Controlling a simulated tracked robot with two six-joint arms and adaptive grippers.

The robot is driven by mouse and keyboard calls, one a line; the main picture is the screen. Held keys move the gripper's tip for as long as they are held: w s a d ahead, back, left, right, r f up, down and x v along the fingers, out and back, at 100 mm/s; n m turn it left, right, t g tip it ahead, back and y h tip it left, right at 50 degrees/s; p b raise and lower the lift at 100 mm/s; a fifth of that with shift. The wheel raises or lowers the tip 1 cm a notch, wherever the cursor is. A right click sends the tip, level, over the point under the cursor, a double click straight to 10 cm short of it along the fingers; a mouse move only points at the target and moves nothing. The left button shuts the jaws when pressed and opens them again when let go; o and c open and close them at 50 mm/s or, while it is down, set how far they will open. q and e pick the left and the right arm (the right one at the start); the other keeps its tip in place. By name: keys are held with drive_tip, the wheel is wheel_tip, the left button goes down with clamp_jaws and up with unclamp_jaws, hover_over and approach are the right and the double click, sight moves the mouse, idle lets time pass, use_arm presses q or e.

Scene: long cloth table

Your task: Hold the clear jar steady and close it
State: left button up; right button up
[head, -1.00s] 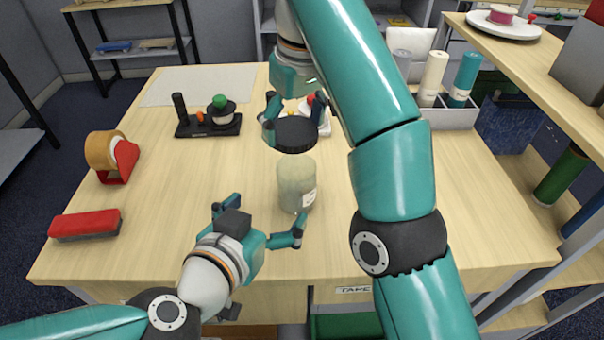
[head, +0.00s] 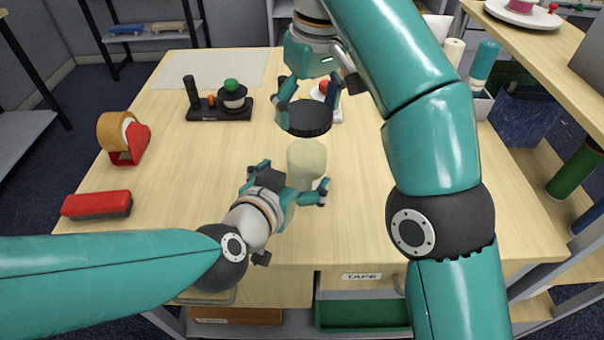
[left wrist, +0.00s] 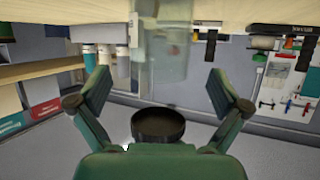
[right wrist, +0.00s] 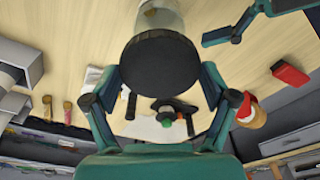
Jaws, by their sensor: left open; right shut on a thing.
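The clear jar (head: 306,163) stands upright and uncapped on the table; it also shows in the left wrist view (left wrist: 160,55), which is upside down. My left gripper (head: 294,178) is open, with its fingers reaching either side of the jar's lower part; I cannot tell if either touches it. My right gripper (head: 307,104) is shut on the dark round lid (head: 308,122) and holds it above the jar, with a gap between. In the right wrist view the lid (right wrist: 160,66) hides most of the jar (right wrist: 160,14).
A red tape dispenser (head: 124,138) and a red stapler-like block (head: 97,204) lie at the left. A black stand with a green knob (head: 231,88) is behind. A bin with rolls (head: 482,103) is at the back right. The table's front edge is near.

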use_arm(q)
drive_tip(key=shift+x, duration=2.45)
drive_tip(key=c, duration=1.7)
